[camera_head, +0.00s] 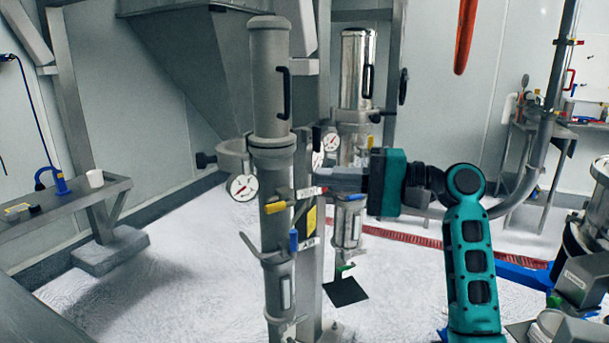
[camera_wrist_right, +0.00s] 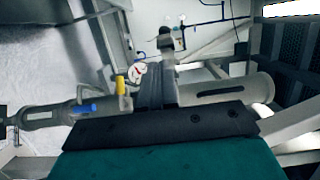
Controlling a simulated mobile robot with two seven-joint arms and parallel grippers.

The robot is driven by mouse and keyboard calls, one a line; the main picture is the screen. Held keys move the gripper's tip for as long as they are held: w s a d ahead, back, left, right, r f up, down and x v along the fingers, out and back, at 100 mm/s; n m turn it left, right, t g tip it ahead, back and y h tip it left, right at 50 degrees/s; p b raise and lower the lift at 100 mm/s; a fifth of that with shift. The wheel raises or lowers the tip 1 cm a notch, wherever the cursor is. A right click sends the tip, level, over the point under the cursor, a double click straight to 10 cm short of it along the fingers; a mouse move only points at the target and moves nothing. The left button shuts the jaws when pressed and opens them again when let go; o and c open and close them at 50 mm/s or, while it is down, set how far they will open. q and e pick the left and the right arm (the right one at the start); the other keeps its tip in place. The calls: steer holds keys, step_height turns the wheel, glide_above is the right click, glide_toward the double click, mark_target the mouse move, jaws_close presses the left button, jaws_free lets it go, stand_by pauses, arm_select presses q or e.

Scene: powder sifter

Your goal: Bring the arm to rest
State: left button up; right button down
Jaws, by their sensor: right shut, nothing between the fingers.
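My right arm (camera_head: 470,255) is teal and black and rises at the right of the head view. Its gripper (camera_head: 322,180) points left toward the grey sifter column (camera_head: 270,100). The gripper is shut and empty. In the head view its tips end close beside the column's valve area; I cannot tell whether they touch. The shut fingers (camera_wrist_right: 155,85) show in the right wrist view, in front of the column lying sideways there. A yellow handle (camera_head: 276,207), a blue handle (camera_head: 293,241) and a white gauge (camera_head: 242,187) are on the column. My left gripper is not in view.
A shiny second column (camera_head: 356,75) with a gauge stands behind. A side bench (camera_head: 110,190) is at the left and a table (camera_head: 560,130) at the back right. Metal equipment (camera_head: 585,275) stands at the right edge. The floor at the left front is clear.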

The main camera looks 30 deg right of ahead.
steer(key=shift+s+v, duration=0.2)
steer(key=shift+v, duration=1.15)
steer(key=a+f+h, duration=0.1)
steer(key=f+h, duration=0.2)
steer(key=f, duration=0.7)
steer(key=w+a+f+n+h, duration=0.1)
steer(key=a+f+h, duration=0.15)
steer(key=f, duration=0.75)
steer(key=a+f+h, duration=0.1)
steer(key=f+h, duration=0.3)
steer(key=f, duration=0.7)
steer(key=s+a+f+n+g+h, duration=0.1)
steer(key=s+a+f+n, duration=0.9)
steer(key=s, duration=0.4)
steer(key=shift+a+f+h+p, duration=0.25)
steer(key=shift+f+h+p, duration=0.1)
steer(key=shift+f, duration=0.45)
